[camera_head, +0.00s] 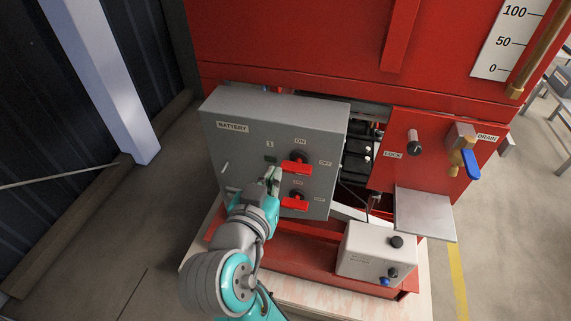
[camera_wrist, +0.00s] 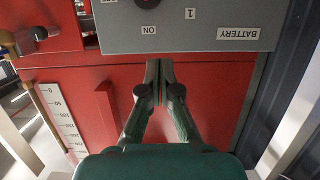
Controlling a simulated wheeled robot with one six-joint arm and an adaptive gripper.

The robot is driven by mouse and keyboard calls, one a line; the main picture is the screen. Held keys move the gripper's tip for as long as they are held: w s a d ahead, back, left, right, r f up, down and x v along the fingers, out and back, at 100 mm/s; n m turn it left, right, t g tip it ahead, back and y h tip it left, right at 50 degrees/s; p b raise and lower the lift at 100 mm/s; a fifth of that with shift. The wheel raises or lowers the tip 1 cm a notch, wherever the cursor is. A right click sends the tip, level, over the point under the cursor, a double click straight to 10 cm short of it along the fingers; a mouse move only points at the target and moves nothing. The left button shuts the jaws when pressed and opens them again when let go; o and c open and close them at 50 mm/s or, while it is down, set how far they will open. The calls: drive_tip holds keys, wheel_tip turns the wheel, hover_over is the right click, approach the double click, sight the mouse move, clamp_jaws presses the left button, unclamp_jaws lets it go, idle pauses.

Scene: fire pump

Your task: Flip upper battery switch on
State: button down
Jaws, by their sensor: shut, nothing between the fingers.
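The grey battery box (camera_head: 240,160) carries two red-handled rotary switches, one above the other. The upper switch (camera_head: 297,168) has an ON label above it and an OFF label to its right; its red handle lies roughly level. The lower switch (camera_head: 295,203) sits below it, its handle also roughly level. My gripper (camera_head: 273,174) is shut and empty, just left of the upper switch's handle; whether they touch is unclear. In the wrist view, the shut fingertips (camera_wrist: 160,63) show below the inverted box panel (camera_wrist: 185,40), and only a black knob part (camera_wrist: 147,3) shows at the top edge.
A red tank (camera_head: 290,50) rises behind the box. Right of it are a red panel with a drain valve's blue handle (camera_head: 470,163), a metal shelf (camera_head: 425,212) and a white control box (camera_head: 375,253). A pale post (camera_head: 100,80) stands left.

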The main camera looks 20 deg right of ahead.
idle(0.4)
hover_over(285, 162)
drive_tip(key=s, duration=0.3)
drive_tip(key=shift+w+a+f, duration=0.1)
drive_tip(key=shift+a+f, duration=0.05)
drive_tip(key=shift+f, duration=0.45)
drive_tip(key=shift+w+a+f, duration=0.1)
drive_tip(key=shift+a+f, duration=0.05)
drive_tip(key=shift+f, duration=0.45)
drive_tip(key=f, duration=0.2)
drive_tip(key=shift+s+a+f, duration=0.15)
drive_tip(key=shift+a+f, duration=0.05)
drive_tip(key=shift+f, duration=0.75)
